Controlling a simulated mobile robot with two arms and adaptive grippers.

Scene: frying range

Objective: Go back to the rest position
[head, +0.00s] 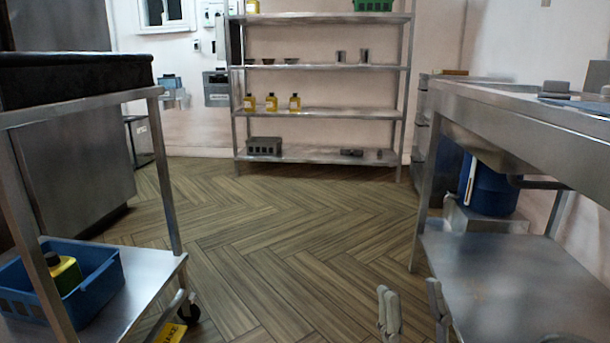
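My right gripper (412,310) shows at the bottom edge, right of the middle. Its two grey fingers point up in the picture and stand well apart. Only the floor shows between them, so it is open and empty. It appears just in front of the lower shelf of the steel table (500,275) on the right. My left gripper is not in view.
A shelf rack (320,112) with several yellow bottles stands against the back wall. The wood-patterned floor (290,230) between is clear.

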